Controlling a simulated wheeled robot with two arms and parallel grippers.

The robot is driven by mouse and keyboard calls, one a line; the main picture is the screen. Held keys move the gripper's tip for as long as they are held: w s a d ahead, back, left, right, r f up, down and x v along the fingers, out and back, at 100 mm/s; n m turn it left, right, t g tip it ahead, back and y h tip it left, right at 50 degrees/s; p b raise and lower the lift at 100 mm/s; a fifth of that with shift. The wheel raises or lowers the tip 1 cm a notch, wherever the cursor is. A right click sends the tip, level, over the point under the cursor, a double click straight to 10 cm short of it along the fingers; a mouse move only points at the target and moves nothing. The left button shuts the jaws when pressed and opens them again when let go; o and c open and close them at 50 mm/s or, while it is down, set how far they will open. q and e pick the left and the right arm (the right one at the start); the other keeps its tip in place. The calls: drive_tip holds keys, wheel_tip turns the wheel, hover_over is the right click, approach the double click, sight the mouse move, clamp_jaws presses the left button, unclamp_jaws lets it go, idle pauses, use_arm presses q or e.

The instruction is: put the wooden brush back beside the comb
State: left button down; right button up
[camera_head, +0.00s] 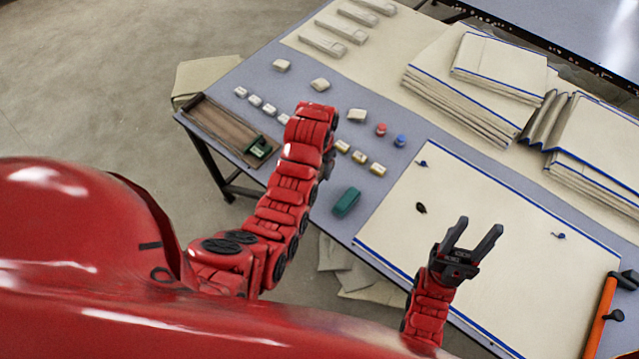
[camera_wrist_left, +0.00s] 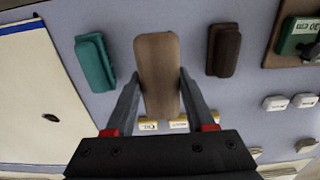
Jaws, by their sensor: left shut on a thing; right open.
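In the left wrist view my left gripper (camera_wrist_left: 159,74) is shut on the wooden brush (camera_wrist_left: 158,48), a light brown rounded block, with one finger on each side. A teal block (camera_wrist_left: 95,62) lies to its left and a dark brown block (camera_wrist_left: 224,50) to its right, both apart from it. I cannot tell which of these is the comb. In the head view the teal block (camera_head: 346,202) lies near the table's front edge; my left arm hides the brush and the dark block. My right gripper (camera_head: 481,223) is open and empty above the cream cloth.
A brown tray (camera_head: 222,128) with a green item (camera_head: 258,147) is at the table's left end. Several small pale blocks, a red piece (camera_head: 381,129) and a blue piece (camera_head: 400,140) lie mid-table. A flat cloth (camera_head: 480,240) covers the right; folded cloth stacks (camera_head: 465,85) stand behind.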

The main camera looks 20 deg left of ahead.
sight(320, 186)
use_arm(q)
wheel_tip(320, 186, down, 3)
drive_tip(key=shift+r+p, duration=0.1)
drive_tip(key=shift+p, duration=0.4)
wheel_tip(320, 186, down, 3)
drive_tip(key=shift+s+r+p, duration=0.1)
drive_tip(key=shift+r+p, duration=0.1)
drive_tip(key=shift+p, duration=0.3)
drive_tip(key=shift+f, duration=0.4)
drive_tip(key=shift+f, duration=0.1)
drive_tip(key=shift+c, duration=1.3)
unclamp_jaws()
